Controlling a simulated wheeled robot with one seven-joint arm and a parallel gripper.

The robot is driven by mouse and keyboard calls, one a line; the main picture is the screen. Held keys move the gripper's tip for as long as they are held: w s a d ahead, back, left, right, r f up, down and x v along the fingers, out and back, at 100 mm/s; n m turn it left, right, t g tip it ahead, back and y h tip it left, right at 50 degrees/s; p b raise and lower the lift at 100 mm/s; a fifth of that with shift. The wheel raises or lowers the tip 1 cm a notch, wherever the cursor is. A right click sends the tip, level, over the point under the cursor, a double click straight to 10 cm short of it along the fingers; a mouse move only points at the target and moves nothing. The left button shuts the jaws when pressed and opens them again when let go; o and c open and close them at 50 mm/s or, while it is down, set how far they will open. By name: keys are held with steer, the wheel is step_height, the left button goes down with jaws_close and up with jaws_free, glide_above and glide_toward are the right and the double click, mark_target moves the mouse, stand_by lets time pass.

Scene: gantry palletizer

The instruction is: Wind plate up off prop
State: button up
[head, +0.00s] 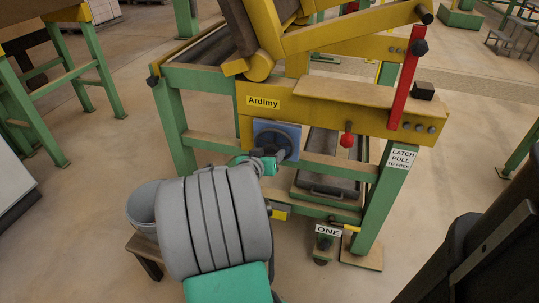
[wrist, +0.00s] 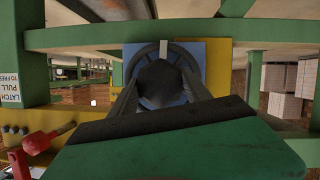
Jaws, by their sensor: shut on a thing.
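A dark round handwheel (head: 272,137) sits on a blue square panel (head: 293,140) on the yellow machine front. My gripper (head: 268,158) is at the wheel. In the wrist view, its two fingers (wrist: 162,98) are closed on the dark hub (wrist: 162,82), with the wheel rim (wrist: 146,55) and blue panel (wrist: 199,54) behind. Above, a yellow tilted frame (head: 345,30) rises over the machine. A red prop bar (head: 408,78) stands nearly upright at the right, its top near the frame's end. My arm hides part of the lower left; exact contact of prop and frame is unclear.
A red knob (head: 347,138) sticks out right of the wheel, by a "LATCH PULL TO FREE" sign (head: 401,160). A pedal (head: 323,244) marked "ONE" is low by the right leg. A grey bucket (head: 143,205) and stool (head: 146,257) stand left of my arm.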

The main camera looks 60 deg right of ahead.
steer(key=shift+w+f+n+g+b, duration=0.1)
steer(key=shift+n+g+b, duration=0.2)
steer(key=shift+n+g, duration=0.65)
steer(key=shift+n+g+h, duration=0.35)
steer(key=shift+n+h, duration=0.15)
steer(key=shift+n, duration=0.55)
stand_by(0.5)
steer(key=o, duration=1.4)
steer(key=shift+c, duration=0.2)
steer(key=shift+a, duration=0.1)
